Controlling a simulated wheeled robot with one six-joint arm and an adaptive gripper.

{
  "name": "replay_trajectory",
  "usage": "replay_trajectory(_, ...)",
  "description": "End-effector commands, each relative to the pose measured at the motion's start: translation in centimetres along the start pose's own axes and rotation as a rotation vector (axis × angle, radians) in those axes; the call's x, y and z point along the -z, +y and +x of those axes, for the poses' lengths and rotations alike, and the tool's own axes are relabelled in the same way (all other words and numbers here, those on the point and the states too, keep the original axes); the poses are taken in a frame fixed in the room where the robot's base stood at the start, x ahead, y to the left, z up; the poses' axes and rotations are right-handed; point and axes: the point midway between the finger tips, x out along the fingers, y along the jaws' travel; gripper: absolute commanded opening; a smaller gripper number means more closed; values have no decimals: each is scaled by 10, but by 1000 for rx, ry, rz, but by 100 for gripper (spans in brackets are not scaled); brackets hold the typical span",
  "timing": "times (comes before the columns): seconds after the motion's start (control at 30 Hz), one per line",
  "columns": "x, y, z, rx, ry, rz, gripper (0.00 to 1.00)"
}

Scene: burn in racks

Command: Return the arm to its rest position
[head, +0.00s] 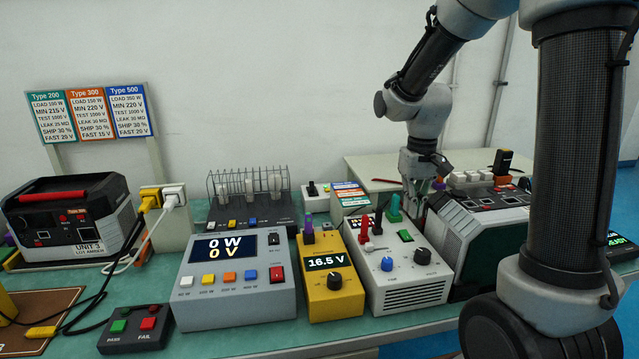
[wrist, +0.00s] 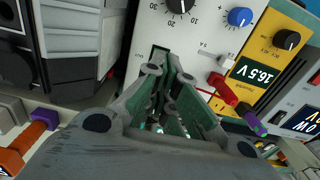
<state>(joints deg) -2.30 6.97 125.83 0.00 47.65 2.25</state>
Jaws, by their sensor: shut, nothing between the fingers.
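My arm reaches from the right side of the head view over the back of the bench. My gripper (head: 418,195) points down beside the back right of a light grey box with knobs (head: 408,290). In the wrist view my gripper (wrist: 168,75) is shut, with its fingertips together and nothing between them. The fingertips appear over the grey box (wrist: 190,45), close to its green switch; I cannot tell whether they touch it.
A dark-and-grey unit (head: 490,225) stands close to the gripper's right. A yellow meter (head: 330,282) reading 16.5 V and a grey meter (head: 235,290) reading 0 W, 0 V stand left. A wire rack (head: 250,195) is behind them.

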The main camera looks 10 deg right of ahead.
Motion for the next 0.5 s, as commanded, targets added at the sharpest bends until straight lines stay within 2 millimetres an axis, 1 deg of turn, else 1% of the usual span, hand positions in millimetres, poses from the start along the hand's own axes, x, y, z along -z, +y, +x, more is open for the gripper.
replay_trajectory(0.07,-10,0,4,-1,-30,-5,0)
replay_trajectory(0.1,-20,1,8,-2,-53,-8,0)
replay_trajectory(0.17,-39,2,2,-2,-63,-14,0)
replay_trajectory(0.37,-97,6,-38,1,0,-18,0)
replay_trajectory(0.5,-141,10,-66,3,96,-16,0)
